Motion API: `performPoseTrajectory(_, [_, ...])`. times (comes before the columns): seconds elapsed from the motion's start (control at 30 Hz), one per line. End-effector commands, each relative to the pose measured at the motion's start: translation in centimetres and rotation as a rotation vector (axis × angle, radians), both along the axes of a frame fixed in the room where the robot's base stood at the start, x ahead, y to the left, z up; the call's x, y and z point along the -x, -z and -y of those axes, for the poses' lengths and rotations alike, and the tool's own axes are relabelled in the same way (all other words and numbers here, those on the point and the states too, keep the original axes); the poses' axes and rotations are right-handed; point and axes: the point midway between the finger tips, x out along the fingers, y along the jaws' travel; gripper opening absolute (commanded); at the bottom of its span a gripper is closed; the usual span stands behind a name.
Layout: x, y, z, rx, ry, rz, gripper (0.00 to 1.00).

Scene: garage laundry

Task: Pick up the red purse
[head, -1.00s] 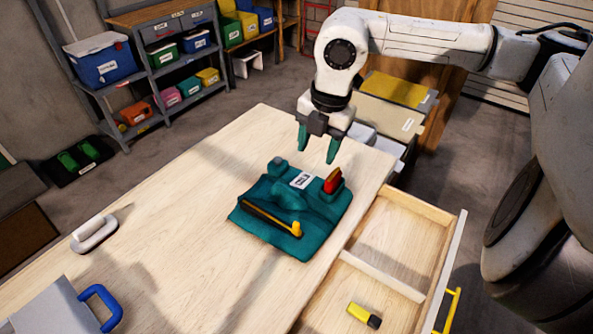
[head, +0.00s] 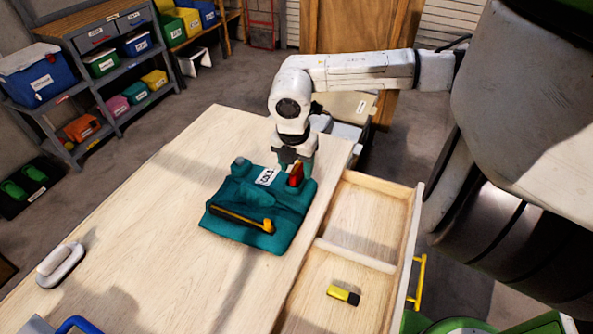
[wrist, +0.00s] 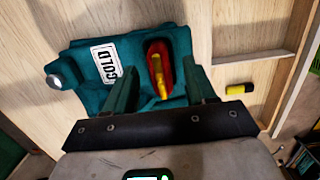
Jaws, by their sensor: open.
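The red purse (head: 296,175) is a small red item with a yellow part, upright at the right back of a teal folded cloth-like bundle (head: 235,195) on the wooden table. In the wrist view the red purse (wrist: 153,53) shows as a red oval with a yellow strip. My gripper (head: 294,168) is low over it, with teal fingers apart. In the wrist view the open fingers (wrist: 160,70) stand to either side of the purse's near end. I cannot tell whether they touch it.
An open drawer (head: 365,222) at the right holds a yellow and black item (head: 343,295). A white-handled object (head: 60,265) lies on the left of the table.

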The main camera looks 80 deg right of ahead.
Motion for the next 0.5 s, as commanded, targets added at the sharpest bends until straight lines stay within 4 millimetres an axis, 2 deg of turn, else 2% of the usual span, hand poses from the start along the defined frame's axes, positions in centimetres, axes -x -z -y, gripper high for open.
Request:
performPoseTrajectory(0.13, [0.04, 0.93, 0.08, 0.0, 0.001, 0.0, 0.55])
performPoseTrajectory(0.33, [0.05, 1.01, 0.1, 0.0, 0.0, 0.0, 0.55])
performPoseTrajectory(0.5, [0.04, 0.99, 0.1, 0.0, 0.0, 0.0, 0.4])
